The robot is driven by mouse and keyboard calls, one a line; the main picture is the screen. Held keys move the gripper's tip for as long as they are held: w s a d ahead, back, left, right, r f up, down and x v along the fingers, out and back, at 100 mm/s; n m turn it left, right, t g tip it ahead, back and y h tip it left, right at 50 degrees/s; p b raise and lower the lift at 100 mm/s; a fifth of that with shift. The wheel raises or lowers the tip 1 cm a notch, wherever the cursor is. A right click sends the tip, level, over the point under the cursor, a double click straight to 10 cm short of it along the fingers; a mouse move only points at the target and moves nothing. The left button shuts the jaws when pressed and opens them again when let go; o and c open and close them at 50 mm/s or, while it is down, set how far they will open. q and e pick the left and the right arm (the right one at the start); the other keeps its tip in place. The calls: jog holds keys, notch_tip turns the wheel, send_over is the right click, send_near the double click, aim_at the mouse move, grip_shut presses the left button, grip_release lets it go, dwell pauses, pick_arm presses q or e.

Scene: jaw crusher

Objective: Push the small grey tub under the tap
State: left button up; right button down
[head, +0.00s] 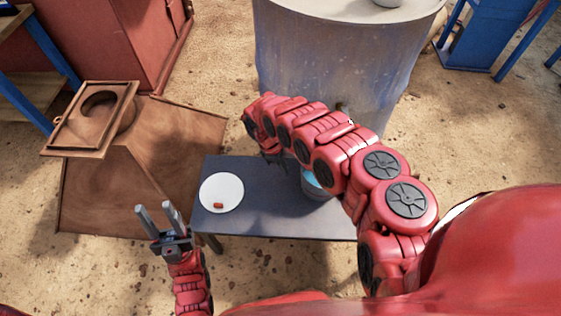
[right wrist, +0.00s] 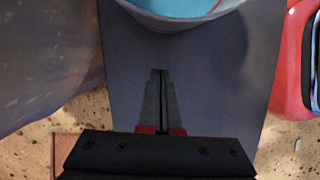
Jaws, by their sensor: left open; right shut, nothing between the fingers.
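The small grey tub (head: 316,192), with blue inside, stands on a dark bench (head: 280,225) and is partly hidden behind my right arm. Its lower wall also shows at the top of the right wrist view (right wrist: 178,25). A small dark fitting (head: 340,106) on the big drum may be the tap; my arm covers the area below it. My right gripper (head: 274,158) is shut and empty over the bench, left of the tub; in the right wrist view its fingertips (right wrist: 159,73) point towards the tub, apart from it. My left gripper (head: 155,206) is open and empty, left of the bench.
A white plate (head: 221,180) with a small orange-brown piece (head: 218,205) lies on the bench's left end. The large grey-blue drum (head: 325,55) stands behind the bench. A brown wooden structure (head: 90,195) is at the left. The bench front is clear.

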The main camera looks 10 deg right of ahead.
jog(key=shift+s+d+f, duration=0.2)
jog(key=shift+d+f, duration=0.4)
jog(key=shift+f, duration=0.25)
jog(key=shift+s+d, duration=0.35)
jog(key=shift+d, duration=0.4)
jog(key=shift+s+d, duration=0.3)
jog(key=shift+d, duration=0.45)
